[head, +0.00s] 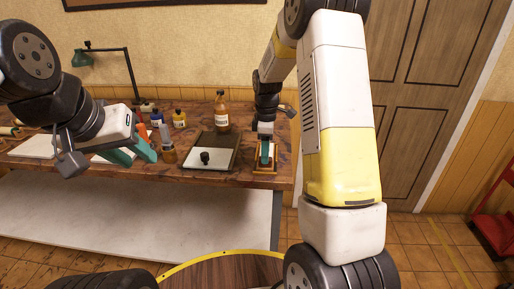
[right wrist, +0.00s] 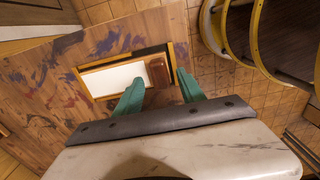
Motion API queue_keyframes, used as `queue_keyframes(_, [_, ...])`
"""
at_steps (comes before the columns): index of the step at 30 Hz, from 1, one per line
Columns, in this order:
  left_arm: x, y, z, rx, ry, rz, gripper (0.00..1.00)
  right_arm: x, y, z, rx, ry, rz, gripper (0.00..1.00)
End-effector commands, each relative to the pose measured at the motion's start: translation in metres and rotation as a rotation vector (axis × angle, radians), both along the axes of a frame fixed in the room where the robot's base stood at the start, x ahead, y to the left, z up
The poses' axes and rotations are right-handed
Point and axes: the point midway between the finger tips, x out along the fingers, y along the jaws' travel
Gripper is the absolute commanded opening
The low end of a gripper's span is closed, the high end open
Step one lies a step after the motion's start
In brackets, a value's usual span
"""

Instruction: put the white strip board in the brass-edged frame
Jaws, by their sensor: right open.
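The brass-edged frame (head: 265,172) stands near the right end of the bench, under my right gripper (head: 265,157). In the right wrist view the frame (right wrist: 84,84) surrounds the white strip board (right wrist: 112,78), which has a brown block (right wrist: 158,72) at its right end. A dark gap shows along the frame's far side; I cannot tell whether the board lies flat. My right gripper (right wrist: 160,92) is open, its green fingers apart on either side of the brown block, with no visible grip on it. My left gripper (head: 136,157) is open and empty over the bench to the left.
A dark-edged tray (head: 228,161) with a black knob on a pale plate lies left of the frame. The bench's right edge is close to the frame.

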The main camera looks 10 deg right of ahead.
Motion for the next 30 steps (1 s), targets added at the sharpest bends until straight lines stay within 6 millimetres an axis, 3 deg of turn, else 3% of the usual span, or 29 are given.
queue_keyframes(9, [0.0, 0.0, 0.0, 0.0, 0.0, 0.0, 0.36, 0.001, 0.0, 0.069, 0.001, -0.004, -0.001, 0.47])
queue_keyframes(20, [0.0, 0.0, 0.0, 0.0, 0.0, 0.0, 0.36, -0.007, 0.0, 0.113, 0.009, -0.019, -0.038, 0.47])
queue_keyframes(23, [0.0, 0.0, 0.0, 0.0, 0.0, 0.0, 0.36, -0.027, 0.001, 0.137, 0.033, -0.065, -0.136, 0.47])
queue_keyframes(30, [0.0, 0.0, 0.0, 0.0, 0.0, 0.0, 0.36, -0.116, 0.01, 0.199, 0.167, -0.21, -0.534, 0.47])
